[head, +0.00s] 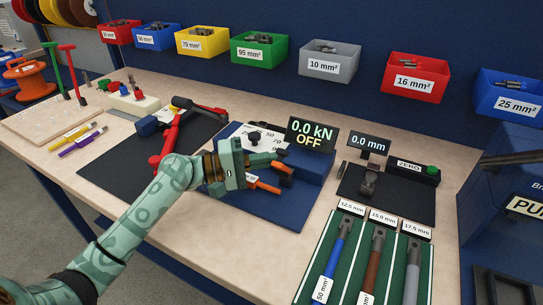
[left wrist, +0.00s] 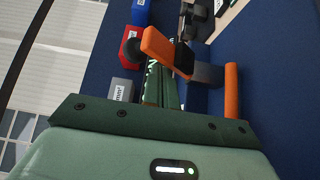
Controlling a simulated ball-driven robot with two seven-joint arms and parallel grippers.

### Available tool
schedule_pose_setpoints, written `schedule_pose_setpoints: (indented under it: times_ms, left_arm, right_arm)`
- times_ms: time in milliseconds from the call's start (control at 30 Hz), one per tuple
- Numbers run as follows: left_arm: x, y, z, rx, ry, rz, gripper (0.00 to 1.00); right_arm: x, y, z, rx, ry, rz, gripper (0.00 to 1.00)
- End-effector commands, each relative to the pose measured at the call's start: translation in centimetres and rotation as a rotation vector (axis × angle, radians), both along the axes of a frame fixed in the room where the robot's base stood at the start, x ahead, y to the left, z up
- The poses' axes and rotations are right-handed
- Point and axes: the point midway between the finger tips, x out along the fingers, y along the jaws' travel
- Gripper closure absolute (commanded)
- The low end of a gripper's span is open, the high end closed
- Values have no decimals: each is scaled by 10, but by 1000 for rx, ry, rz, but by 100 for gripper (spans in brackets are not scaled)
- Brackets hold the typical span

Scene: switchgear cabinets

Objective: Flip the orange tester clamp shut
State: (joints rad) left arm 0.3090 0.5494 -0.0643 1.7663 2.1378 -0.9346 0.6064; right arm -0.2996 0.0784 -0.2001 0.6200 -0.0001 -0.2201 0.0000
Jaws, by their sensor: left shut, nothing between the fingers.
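The tester (head: 262,205) is a blue block and plate on the bench, with a display (head: 312,134) reading "0.0 kN OFF". Its orange clamp part (head: 265,185) shows just below and right of my left gripper (head: 276,158). In the left wrist view an orange lever with a black end (left wrist: 160,45) lies across the tips of my left gripper (left wrist: 168,72). A separate orange bar (left wrist: 232,90) is to the right of the fingers. The left gripper is shut and empty, close to the clamp; I cannot tell whether it touches. The gripper hides part of the clamp. My right gripper is not in view.
A red-handled tool (head: 170,135) lies on a black mat left of the tester. Labelled bins (head: 259,50) hang along the back wall.

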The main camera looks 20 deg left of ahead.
Motion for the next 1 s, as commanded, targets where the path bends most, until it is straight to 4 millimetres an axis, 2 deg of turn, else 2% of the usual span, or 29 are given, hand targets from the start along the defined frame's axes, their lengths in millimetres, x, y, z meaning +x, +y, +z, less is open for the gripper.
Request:
schedule_pose_setpoints:
  times_ms: [1000]
  left_arm:
    - [-6,3,-3,0,0,1,100]
  right_arm:
    - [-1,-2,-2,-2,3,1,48]
